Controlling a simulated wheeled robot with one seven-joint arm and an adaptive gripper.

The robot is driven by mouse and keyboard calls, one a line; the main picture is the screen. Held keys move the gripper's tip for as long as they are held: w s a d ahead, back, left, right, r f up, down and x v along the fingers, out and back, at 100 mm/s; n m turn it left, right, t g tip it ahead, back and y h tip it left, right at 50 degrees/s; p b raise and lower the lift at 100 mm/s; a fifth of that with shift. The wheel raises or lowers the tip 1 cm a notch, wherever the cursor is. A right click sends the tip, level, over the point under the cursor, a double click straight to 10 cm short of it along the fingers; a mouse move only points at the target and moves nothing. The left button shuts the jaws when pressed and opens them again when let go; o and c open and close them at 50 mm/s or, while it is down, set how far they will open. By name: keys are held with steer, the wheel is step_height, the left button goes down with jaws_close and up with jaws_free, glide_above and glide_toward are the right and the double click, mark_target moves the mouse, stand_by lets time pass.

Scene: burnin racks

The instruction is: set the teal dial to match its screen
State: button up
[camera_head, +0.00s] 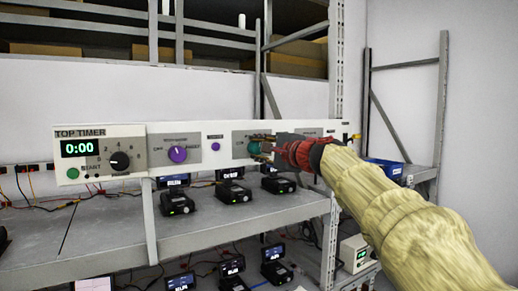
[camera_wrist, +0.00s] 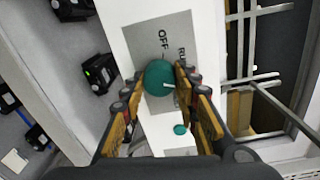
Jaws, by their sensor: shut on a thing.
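The teal dial (camera_head: 254,148) sits on a grey plate of the long white panel, partly hidden behind my gripper in the head view. In the wrist view the dial (camera_wrist: 157,74) is a round teal knob with a short white mark pointing right. "OFF" is printed on the plate beside it, and a partly hidden word starting "RU" lies to the right. My gripper (camera_head: 262,146) is shut on the dial, one finger on each side. A small teal button (camera_wrist: 180,129) lies below the dial. I cannot make out a screen belonging to the dial.
The panel's left end has a "TOP TIMER" display (camera_head: 80,148) reading 0:00 and a black knob (camera_head: 120,161). A purple dial (camera_head: 178,154) and purple button (camera_head: 215,147) sit between. Black devices (camera_head: 177,202) stand on the shelf (camera_head: 110,232) below.

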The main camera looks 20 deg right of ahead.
stand_by(0.4)
steer(key=o, duration=1)
steer(key=shift+d, duration=0.1)
steer(key=shift+o, duration=0.8)
steer(key=shift+s, duration=0.1)
steer(key=v, duration=1.1)
steer(key=shift+s, duration=0.35)
steer(key=shift+d, duration=0.1)
